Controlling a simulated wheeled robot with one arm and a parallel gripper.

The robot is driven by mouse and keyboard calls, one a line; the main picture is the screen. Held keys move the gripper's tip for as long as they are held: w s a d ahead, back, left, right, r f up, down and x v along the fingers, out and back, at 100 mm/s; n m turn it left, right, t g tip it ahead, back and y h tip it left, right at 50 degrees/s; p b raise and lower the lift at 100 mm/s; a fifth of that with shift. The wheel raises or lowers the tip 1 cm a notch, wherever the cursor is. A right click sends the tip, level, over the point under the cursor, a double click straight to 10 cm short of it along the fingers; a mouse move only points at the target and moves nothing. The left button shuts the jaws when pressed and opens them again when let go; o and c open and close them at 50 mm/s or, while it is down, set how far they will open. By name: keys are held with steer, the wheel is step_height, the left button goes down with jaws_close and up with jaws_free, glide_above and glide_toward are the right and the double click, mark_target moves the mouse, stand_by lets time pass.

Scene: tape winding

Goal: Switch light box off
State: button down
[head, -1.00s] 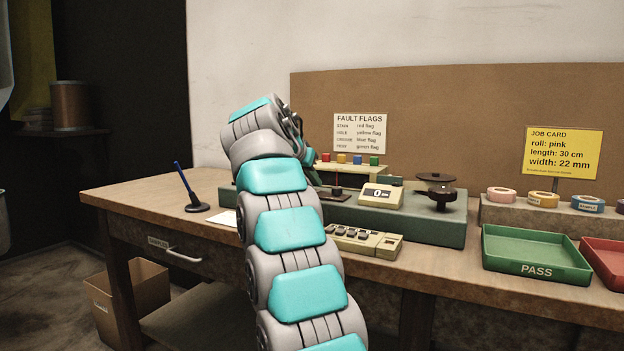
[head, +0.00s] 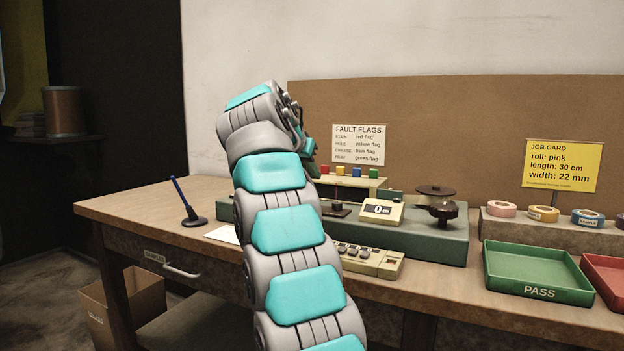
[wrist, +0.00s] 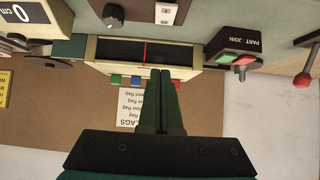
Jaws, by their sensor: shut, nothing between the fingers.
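A cream box with a dark window and a red vertical line, which looks like the light box (wrist: 146,51), is beyond my fingertips in the wrist view. Its window looks dark. In the head view the same cream box (head: 352,184) is partly hidden behind my arm. A white plate with small dark marks, perhaps a switch (wrist: 167,12), is near the top edge of the wrist view. My gripper (wrist: 160,74) is shut and empty, its fingertips overlapping the lower edge of the box in the picture. I cannot tell if they touch it.
A PART JOIN box (wrist: 240,45) with green and red buttons and a red-balled lever (wrist: 304,78) are at the right in the wrist view. A black knob (wrist: 110,14) and a counter (head: 382,210) are close by. A green PASS tray (head: 538,272) stands at the right.

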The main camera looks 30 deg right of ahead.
steer(key=d+r+p+v, duration=0.1)
steer(key=p+v, duration=0.2)
steer(key=v, duration=0.5)
steer(key=shift+w+r, duration=0.25)
steer(key=shift+w, duration=0.05)
steer(key=s+a+f+n+g+y, duration=0.2)
steer(key=s+a+f, duration=0.3)
steer(key=s+f, duration=0.8)
steer(key=s+a+f+n+g+y, duration=0.3)
steer(key=s+a+f+n, duration=0.2)
steer(key=s+f, duration=0.9)
steer(key=s+a+f+n+g+y, duration=0.3)
steer(key=s+a+f, duration=0.3)
steer(key=s+f, duration=0.7)
steer(key=s, duration=0.6)
steer(key=shift+s+a+f, duration=0.3)
steer(key=shift+f, duration=0.05)
